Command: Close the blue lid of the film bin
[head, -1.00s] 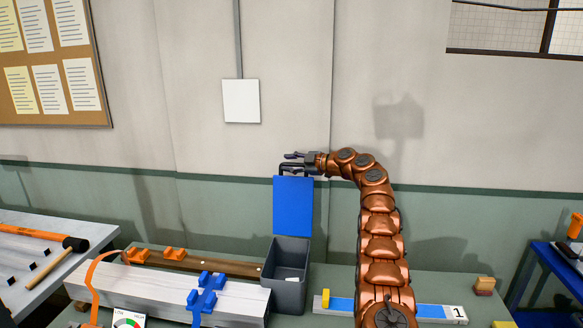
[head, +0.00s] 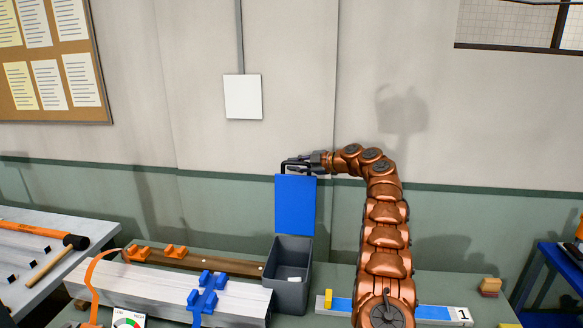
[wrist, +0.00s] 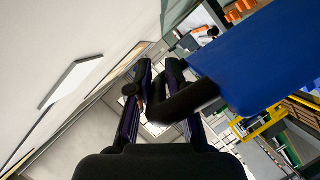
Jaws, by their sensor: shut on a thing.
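The film bin (head: 290,293) is a grey open-topped box on the bench in the head view, with a white piece inside. Its blue lid (head: 295,205) stands upright at the back edge, so the bin is open. A black handle sits on the lid's top edge; in the wrist view this handle (wrist: 188,102) joins the blue lid (wrist: 262,58). My gripper (head: 297,163) is at the lid's top edge, shut on the handle. In the wrist view its dark fingers (wrist: 157,80) lie on both sides of the handle.
Left of the bin lie a long pale profile (head: 170,290) with blue clamps (head: 208,290) and a brown bar with orange clips (head: 160,250). A blue-and-silver strip marked 1 (head: 440,313) lies to the right, partly behind my arm. The wall stands close behind.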

